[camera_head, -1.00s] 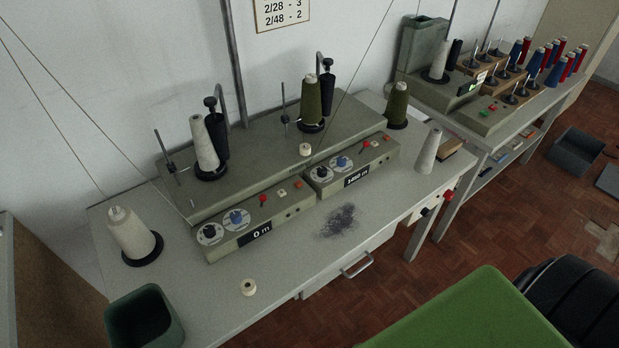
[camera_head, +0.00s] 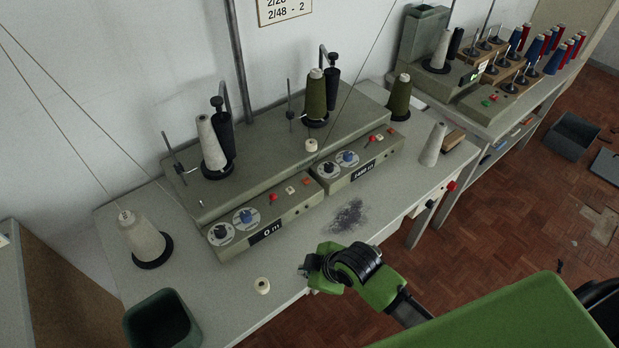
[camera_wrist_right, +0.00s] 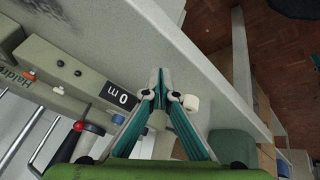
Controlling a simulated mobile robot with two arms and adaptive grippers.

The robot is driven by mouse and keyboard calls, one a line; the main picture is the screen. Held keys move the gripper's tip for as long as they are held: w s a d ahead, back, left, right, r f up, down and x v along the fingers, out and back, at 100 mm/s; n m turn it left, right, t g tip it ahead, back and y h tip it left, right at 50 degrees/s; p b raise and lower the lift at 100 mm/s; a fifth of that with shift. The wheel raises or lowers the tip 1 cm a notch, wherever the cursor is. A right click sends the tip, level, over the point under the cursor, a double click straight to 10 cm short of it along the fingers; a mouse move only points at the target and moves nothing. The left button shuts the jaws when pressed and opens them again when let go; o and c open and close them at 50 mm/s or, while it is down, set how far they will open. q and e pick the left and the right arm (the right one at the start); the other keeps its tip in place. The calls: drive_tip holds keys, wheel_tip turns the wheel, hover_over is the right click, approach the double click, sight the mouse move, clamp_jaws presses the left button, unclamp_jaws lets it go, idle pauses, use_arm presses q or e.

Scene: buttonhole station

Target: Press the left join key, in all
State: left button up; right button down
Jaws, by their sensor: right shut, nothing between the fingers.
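The left winder panel (camera_head: 240,232) has black and blue dials, a "0 m" display (camera_head: 266,232), a red knob (camera_head: 270,197), a pale key (camera_head: 290,190) and an orange key (camera_head: 306,181). Which key is the join key cannot be read. The "0 m" display also shows upside down in the right wrist view (camera_wrist_right: 119,96). My right gripper (camera_head: 306,268) is over the table's front edge, in front of the left panel and apart from it. In the right wrist view its fingers (camera_wrist_right: 160,76) are together and empty. My left gripper is out of view.
The right panel (camera_head: 385,165) has similar controls. A small cream spool (camera_head: 262,285) lies left of my right gripper. A dark green bin (camera_head: 162,322) and a white cone (camera_head: 140,236) stand at the left. Grey fluff (camera_head: 348,215) lies on the table before the panels.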

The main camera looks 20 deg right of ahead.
sight(308, 181)
drive_tip(key=w+r+n, duration=0.1)
drive_tip(key=w+n, duration=0.1)
drive_tip(key=w+a+r+n, duration=0.1)
drive_tip(key=w+n, duration=0.1)
drive_tip(key=w, duration=0.1)
drive_tip(key=w+a+r+n+y, duration=0.1)
drive_tip(key=w+n, duration=0.2)
drive_tip(key=shift+r+t, duration=0.3)
drive_tip(key=shift+r, duration=0.1)
drive_tip(key=w+d+r+n, duration=0.1)
drive_tip(key=w+r+n, duration=0.1)
drive_tip(key=w+n, duration=0.1)
drive_tip(key=w+d+r+n, duration=0.2)
drive_tip(key=w+n, duration=0.1)
drive_tip(key=w, duration=0.1)
drive_tip(key=w+d+r+n+t, duration=0.1)
drive_tip(key=w+r+n, duration=0.1)
drive_tip(key=w+n, duration=0.1)
drive_tip(key=shift+w+d+r, duration=0.15)
drive_tip(key=shift+w, duration=0.45)
drive_tip(key=w+d+r+n+t, duration=0.1)
drive_tip(key=w+d+r+n, duration=0.3)
drive_tip(key=w+d+r, duration=0.1)
drive_tip(key=shift+w+d+r+p, duration=0.2)
drive_tip(key=shift+w+d+p, duration=0.15)
drive_tip(key=shift+w+d, duration=0.5)
drive_tip(key=shift+s+f, duration=0.1)
drive_tip(key=shift+f, duration=0.1)
